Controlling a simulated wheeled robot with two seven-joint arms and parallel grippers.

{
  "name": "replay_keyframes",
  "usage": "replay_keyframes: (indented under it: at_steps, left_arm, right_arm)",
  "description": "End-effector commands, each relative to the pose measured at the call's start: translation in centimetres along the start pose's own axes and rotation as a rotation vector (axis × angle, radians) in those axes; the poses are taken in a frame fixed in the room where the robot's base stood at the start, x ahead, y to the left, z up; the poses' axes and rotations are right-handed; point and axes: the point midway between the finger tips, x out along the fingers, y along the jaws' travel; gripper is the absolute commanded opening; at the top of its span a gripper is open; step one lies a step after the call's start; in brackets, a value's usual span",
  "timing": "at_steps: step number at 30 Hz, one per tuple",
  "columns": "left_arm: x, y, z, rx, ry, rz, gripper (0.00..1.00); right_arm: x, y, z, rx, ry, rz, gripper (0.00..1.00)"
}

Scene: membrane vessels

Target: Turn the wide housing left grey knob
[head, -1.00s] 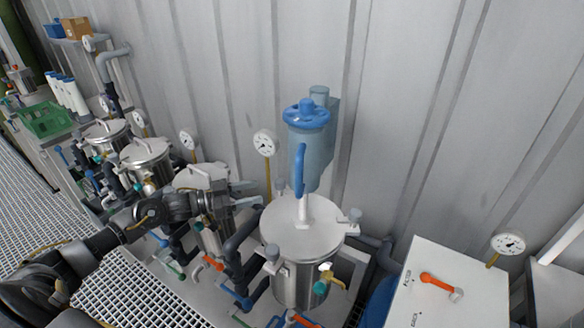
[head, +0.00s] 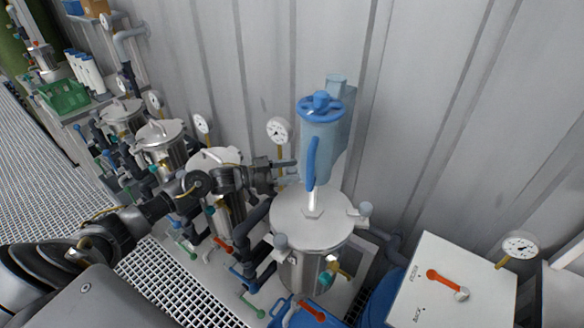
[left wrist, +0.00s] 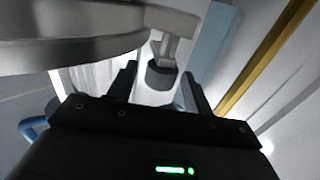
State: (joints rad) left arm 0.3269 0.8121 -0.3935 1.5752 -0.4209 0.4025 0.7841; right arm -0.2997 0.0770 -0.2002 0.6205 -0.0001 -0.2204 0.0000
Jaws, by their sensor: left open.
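The wide housing (head: 312,222) is a steel vessel with a flat round lid, in the middle of the head view. A grey knob (head: 280,241) sits at its front left rim and another grey knob (head: 366,209) at its right rim. My left gripper (head: 287,172) is open at the back left of the lid. In the left wrist view, a dark grey knob (left wrist: 160,76) on a bracket by the rim shows between and beyond the open fingers (left wrist: 160,92). I cannot tell whether they touch it. My right gripper is not in view.
A gauge (head: 278,130) is behind the gripper. More steel vessels (head: 160,134) stand at left. A white box (head: 445,290) with an orange handle is at right.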

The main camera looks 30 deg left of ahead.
Motion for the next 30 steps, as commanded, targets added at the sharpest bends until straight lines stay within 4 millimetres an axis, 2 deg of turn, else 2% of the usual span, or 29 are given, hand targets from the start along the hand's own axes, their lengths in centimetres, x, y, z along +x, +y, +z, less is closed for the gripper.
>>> replay_keyframes:
  at_steps: [3,11,20,23,26,30]
  left_arm:
    - [0.6,0.1,0.0,0.000,0.000,0.001,0.51]
    - [0.7,0.1,0.1,0.000,0.000,0.001,0.49]
    - [0.6,0.0,0.0,0.000,0.000,0.001,0.10]
    - [0.6,0.1,0.0,-0.001,0.000,-0.003,0.07]
    - [0.7,0.2,-0.4,-0.004,0.000,-0.043,0.07]
    - [0.7,0.4,-0.8,-0.007,0.002,-0.171,0.07]
  right_arm:
    - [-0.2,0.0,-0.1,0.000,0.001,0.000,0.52]
    - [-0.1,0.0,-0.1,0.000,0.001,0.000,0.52]
    - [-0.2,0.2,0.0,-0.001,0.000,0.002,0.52]
    - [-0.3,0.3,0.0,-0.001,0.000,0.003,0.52]
    - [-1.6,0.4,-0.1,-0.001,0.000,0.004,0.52]
    - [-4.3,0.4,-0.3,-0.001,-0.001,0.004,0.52]
